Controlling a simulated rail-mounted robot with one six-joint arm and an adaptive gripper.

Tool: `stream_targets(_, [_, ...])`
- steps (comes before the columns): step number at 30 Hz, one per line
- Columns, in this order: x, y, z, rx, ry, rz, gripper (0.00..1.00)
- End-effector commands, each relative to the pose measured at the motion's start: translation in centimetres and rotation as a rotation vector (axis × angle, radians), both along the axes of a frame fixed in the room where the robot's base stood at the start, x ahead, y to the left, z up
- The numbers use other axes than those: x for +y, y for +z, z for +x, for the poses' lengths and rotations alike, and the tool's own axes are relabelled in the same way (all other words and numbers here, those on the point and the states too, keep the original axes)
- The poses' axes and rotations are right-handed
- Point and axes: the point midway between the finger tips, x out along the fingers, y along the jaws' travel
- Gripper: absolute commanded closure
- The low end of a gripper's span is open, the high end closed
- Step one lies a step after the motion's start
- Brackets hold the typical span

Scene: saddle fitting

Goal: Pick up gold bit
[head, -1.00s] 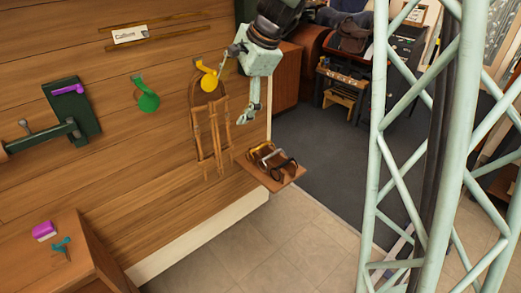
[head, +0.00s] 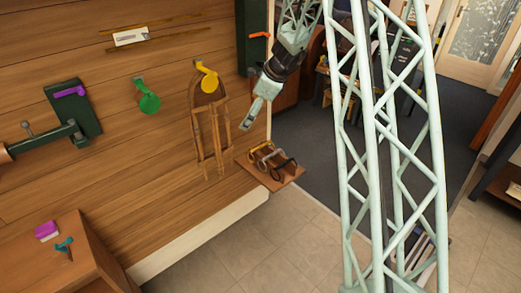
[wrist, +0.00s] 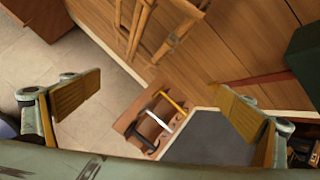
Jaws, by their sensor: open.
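The gold bit (wrist: 174,100) sits on a small wooden shelf (wrist: 125,122) in the wrist view, at the end of a row of three, nearest the plank wall. A silver-white bit (wrist: 158,121) and a black bit (wrist: 140,137) sit beside it. In the head view the gold bit (head: 259,147) is small and hard to make out at the shelf's upper left. My gripper (head: 248,124) is above the shelf and tilted, apart from the bits. In the wrist view my gripper (wrist: 160,88) is open and empty, its two pads wide apart.
A strap harness (head: 211,140) hangs from a yellow hook (head: 207,77) on the wall, close left of my gripper. A green hook (head: 147,98) is farther left. A dark green panel (head: 251,40) stands behind my arm. Floor lies open below the shelf.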

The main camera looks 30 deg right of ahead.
Motion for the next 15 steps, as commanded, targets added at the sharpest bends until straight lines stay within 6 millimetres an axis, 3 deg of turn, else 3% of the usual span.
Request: stream_targets(15, [-7.3, -10.4, 3.9, 0.065, -0.330, 0.130, 0.00])
